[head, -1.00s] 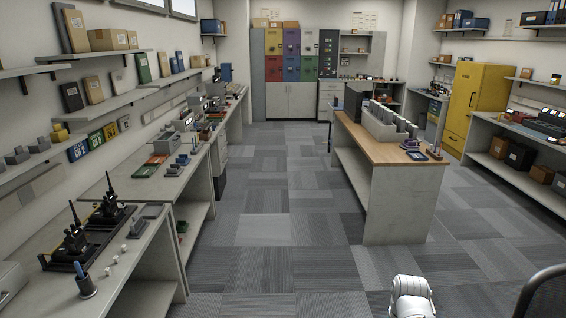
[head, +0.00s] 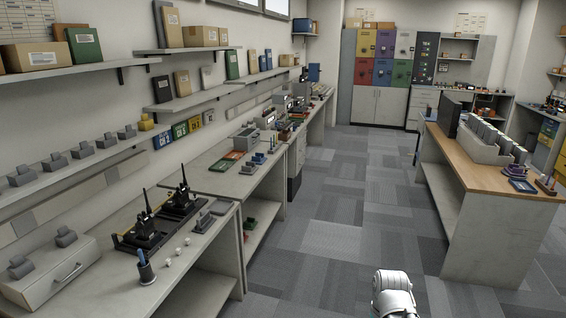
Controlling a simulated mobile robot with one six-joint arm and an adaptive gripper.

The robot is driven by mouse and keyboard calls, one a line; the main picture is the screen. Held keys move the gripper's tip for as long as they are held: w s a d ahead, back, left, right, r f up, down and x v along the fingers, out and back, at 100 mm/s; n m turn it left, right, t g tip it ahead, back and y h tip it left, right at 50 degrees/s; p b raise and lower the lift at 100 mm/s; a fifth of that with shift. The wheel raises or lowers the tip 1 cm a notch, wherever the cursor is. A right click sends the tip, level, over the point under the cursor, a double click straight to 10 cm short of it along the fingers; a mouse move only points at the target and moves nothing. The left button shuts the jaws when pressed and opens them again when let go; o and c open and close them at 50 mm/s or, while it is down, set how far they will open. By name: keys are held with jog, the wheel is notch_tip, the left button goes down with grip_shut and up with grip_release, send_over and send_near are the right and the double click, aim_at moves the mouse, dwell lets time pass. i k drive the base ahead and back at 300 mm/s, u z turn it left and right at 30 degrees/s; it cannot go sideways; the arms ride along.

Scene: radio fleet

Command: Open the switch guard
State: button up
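I cannot make out a switch guard in the head view; it is either out of sight or too small to tell. A white rounded part of my own arm shows at the bottom edge, right of centre, over the floor. My gripper itself does not show, so its opening and anything in it are hidden.
Two black radios stand in a dark tray (head: 166,229) on the left bench (head: 205,254), near a pen cup (head: 147,272). Shelves line the left wall. A wood-topped island (head: 458,165) stands right. Coloured lockers (head: 382,73) are at the back. The carpet aisle (head: 350,205) is clear.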

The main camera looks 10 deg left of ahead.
aim_at(193, 197)
jog(key=u, duration=0.6)
jog(key=i, duration=0.9)
jog(key=u, duration=0.55)
jog(key=k, duration=0.9)
jog(key=u, duration=0.15)
jog(key=i, duration=0.95)
jog(key=z, duration=0.05)
